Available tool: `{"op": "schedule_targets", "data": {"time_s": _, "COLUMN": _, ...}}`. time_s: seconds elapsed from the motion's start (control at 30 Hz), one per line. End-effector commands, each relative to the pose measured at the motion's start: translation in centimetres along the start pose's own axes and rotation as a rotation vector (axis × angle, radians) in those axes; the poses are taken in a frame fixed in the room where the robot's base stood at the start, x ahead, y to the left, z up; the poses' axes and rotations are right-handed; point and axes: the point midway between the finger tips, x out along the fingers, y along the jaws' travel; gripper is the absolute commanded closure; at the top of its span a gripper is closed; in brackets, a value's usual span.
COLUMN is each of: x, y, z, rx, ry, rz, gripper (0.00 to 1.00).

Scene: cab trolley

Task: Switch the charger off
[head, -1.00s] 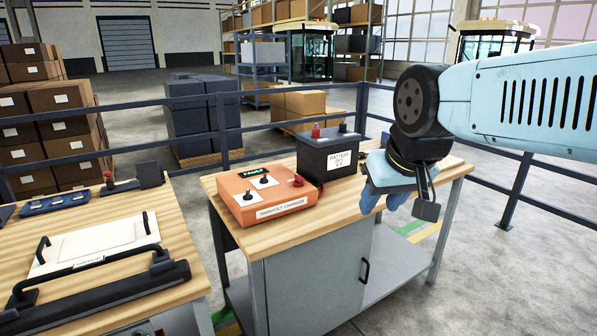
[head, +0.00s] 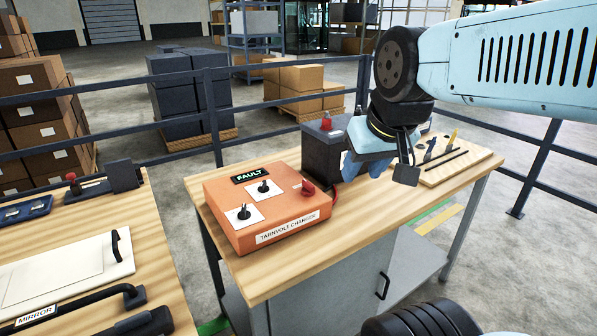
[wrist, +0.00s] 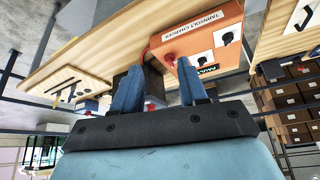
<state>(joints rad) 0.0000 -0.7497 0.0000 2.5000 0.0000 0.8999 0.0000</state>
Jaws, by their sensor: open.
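The orange charger (head: 266,208) sits on the wooden-topped bench, labelled "TARNVOLT CHARGER", with a dark "FAULT" display with green letters. Two black switches stand on white plates on its top, one farther back (head: 264,187) and one nearer the left front (head: 243,213). A red knob (head: 308,188) is at its right. My gripper (head: 380,172) is above the bench to the right of the charger, in front of the dark battery (head: 322,150). In the wrist view my gripper's blue fingers (wrist: 160,88) are apart and empty, with the charger (wrist: 196,50) beyond them.
A tool board (head: 455,165) lies at the bench's right end. A red cable (head: 334,195) runs beside the charger. A second bench (head: 150,235) at left holds a white panel and black handles. A dark railing (head: 212,118) runs behind the benches.

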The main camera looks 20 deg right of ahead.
Motion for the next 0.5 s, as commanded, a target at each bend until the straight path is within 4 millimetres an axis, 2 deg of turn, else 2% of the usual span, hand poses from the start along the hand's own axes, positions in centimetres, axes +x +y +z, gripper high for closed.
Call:
{"op": "schedule_targets", "data": {"time_s": 0.3, "x": -0.02, "y": 0.00, "z": 0.01, "rx": 0.000, "ry": 0.000, "rz": 0.000, "gripper": 0.57}}
{"op": "schedule_targets", "data": {"time_s": 0.5, "x": 0.05, "y": 0.01, "z": -0.76, "rx": 0.030, "ry": -0.013, "rz": -0.004, "gripper": 0.39}}
